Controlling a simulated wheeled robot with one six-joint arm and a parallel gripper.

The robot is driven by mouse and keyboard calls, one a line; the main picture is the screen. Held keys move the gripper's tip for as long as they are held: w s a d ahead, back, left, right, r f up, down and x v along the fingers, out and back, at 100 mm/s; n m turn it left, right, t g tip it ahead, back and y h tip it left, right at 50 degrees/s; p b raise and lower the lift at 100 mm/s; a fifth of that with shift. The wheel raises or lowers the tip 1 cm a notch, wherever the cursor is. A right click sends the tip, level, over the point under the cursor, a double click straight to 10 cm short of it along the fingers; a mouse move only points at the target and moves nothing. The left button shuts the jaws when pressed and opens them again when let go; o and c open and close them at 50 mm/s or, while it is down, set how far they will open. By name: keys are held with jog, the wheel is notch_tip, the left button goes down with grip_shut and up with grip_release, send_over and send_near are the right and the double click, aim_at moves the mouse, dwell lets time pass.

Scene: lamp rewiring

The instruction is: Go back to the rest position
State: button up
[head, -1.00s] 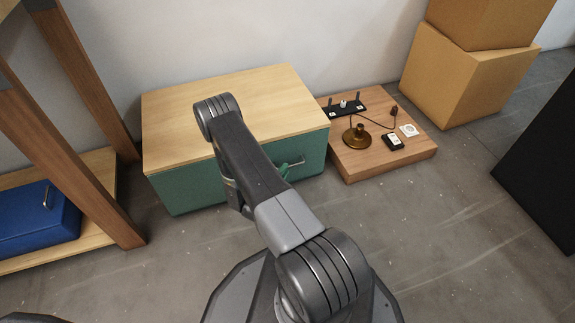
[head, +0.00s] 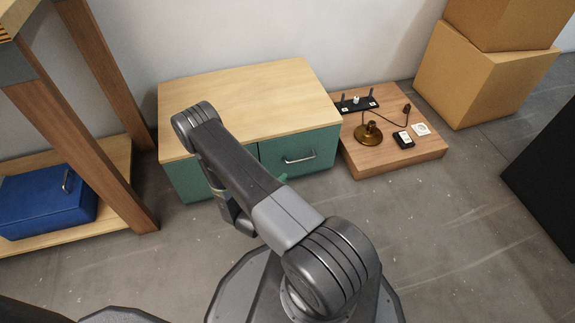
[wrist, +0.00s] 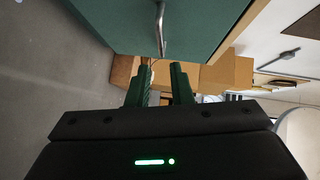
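My gripper (wrist: 160,82) shows two green fingers with a gap between them, open and with nothing between them. In the head view only a green finger tip (head: 281,178) shows past my arm. The green cabinet (head: 250,80) has a wooden top, and its right drawer front (head: 322,148) looks closed. The metal drawer handle (head: 299,159) stands free, a little beyond the fingers. The handle also shows in the wrist view (wrist: 160,28), ahead of the fingers and apart from them.
A low wooden platform (head: 375,168) to the right holds a brass lamp base (head: 368,134), a black strip (head: 356,104) and small parts. A shelf with a blue toolbox (head: 45,203) stands left. Cardboard boxes (head: 480,75) stand at the back right. Grey floor (head: 440,230) is open in front.

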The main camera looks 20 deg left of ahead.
jog(key=b+x, duration=0.4)
jog(key=x, duration=0.9)
jog(key=shift+w+d, duration=0.1)
jog(key=shift+w, duration=0.25)
jog(key=shift+s+d, duration=0.3)
jog(key=shift+s, duration=0.05)
